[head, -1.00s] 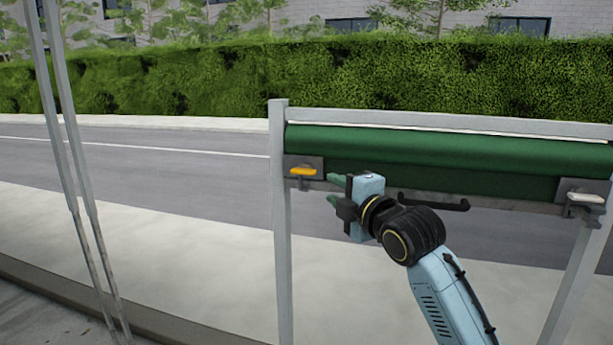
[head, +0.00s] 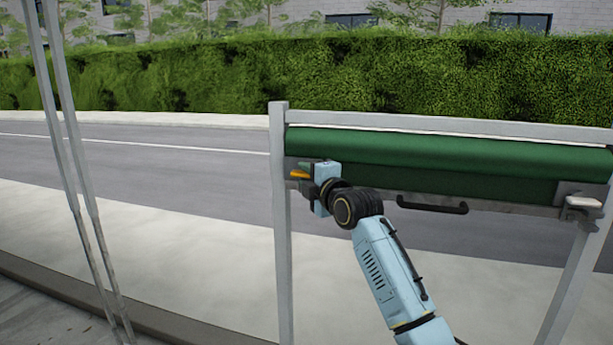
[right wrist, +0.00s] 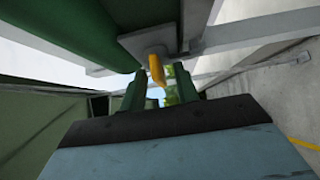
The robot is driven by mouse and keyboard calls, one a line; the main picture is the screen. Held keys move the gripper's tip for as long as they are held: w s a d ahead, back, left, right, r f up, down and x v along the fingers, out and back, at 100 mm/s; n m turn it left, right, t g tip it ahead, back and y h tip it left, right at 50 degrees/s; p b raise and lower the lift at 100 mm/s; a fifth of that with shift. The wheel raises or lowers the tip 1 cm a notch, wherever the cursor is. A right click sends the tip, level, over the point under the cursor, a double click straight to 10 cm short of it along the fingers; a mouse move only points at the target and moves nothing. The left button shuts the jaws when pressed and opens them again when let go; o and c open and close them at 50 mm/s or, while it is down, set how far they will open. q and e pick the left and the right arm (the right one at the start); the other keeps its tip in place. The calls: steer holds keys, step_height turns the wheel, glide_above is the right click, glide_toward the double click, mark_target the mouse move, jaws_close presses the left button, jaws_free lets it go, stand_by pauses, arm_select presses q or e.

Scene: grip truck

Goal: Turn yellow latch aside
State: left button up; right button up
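The yellow latch (head: 299,174) sits on a grey plate at the left end of the green roll's frame. My right gripper (head: 306,176) is at the latch, its fingers pointing left. In the right wrist view, the latch (right wrist: 157,70) hangs below its plate and appears between the two green fingertips (right wrist: 160,74), with a visible gap on each side. The right gripper is open, and whether either finger touches the latch cannot be told. In the head view, the gripper partly hides the plate. My left gripper is not in view.
The green roll (head: 440,150) spans between two grey posts (head: 281,230). A black handle (head: 432,207) sits below it, right of my gripper. A white latch (head: 583,202) is at the right end. Thin grey poles (head: 75,160) stand at the left.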

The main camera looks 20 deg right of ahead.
steer(key=shift+w, duration=0.1)
steer(key=shift+c, duration=0.3)
jaws_close()
